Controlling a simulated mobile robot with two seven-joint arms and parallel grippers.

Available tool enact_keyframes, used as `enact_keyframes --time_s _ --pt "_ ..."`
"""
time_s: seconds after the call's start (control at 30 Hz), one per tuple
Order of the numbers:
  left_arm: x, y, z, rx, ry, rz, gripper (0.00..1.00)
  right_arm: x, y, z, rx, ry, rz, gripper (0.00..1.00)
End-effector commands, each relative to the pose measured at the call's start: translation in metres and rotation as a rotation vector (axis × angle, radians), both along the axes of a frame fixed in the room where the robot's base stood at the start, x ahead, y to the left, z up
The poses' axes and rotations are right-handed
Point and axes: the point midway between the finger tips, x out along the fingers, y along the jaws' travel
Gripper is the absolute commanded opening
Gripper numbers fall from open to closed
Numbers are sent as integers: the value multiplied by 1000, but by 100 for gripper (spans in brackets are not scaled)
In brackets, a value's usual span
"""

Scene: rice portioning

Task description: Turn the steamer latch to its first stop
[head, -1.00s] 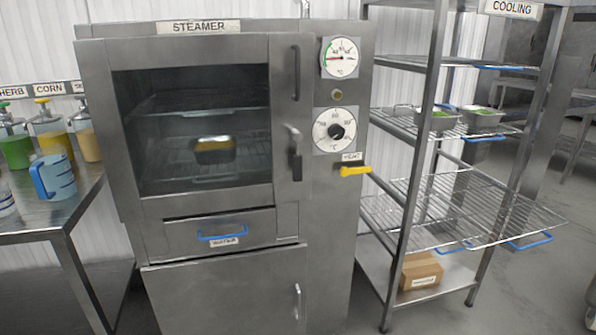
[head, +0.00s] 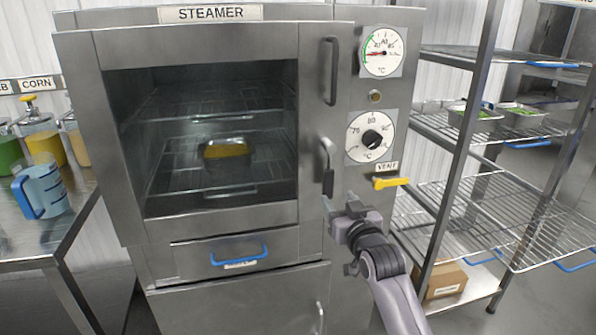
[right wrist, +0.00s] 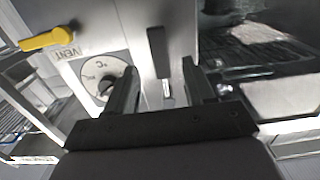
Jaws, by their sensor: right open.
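The steamer (head: 210,14) is a steel cabinet with a dark window in its door (head: 72,120). The latch (head: 328,168) is a dark handle to the right of the window, its grip hanging downward. My right gripper (head: 338,212) is open and empty, just below and slightly right of the latch. In the right wrist view the dark latch grip (right wrist: 158,52) shows ahead, between the lines of the two open fingers (right wrist: 158,82); I cannot tell whether they touch it. A pan with yellow contents (head: 226,150) sits on a rack inside. My left gripper is out of view.
The yellow vent lever (head: 390,183) and the dial (head: 371,137) are close above and right of my gripper. A fixed door handle (head: 331,70) is above the latch. The wire cooling rack (head: 470,130) stands right; a steel table with a blue jug (head: 45,188) stands left.

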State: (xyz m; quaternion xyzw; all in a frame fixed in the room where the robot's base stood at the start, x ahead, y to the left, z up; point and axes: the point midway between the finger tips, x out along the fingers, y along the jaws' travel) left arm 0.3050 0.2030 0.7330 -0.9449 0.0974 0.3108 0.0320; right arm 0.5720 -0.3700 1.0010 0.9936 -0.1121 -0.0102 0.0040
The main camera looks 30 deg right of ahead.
Motion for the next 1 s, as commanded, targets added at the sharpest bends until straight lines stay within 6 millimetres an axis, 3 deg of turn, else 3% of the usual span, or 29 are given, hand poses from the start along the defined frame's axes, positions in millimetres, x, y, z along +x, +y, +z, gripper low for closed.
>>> enact_keyframes --time_s 0.13,0.7,1.0 --pt "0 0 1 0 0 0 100 6 -6 11 7 -19 -12 53" --pt "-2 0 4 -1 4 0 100 64 -19 11 6 -20 -11 53" --pt "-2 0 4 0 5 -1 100 73 -22 11 5 -19 -11 53"
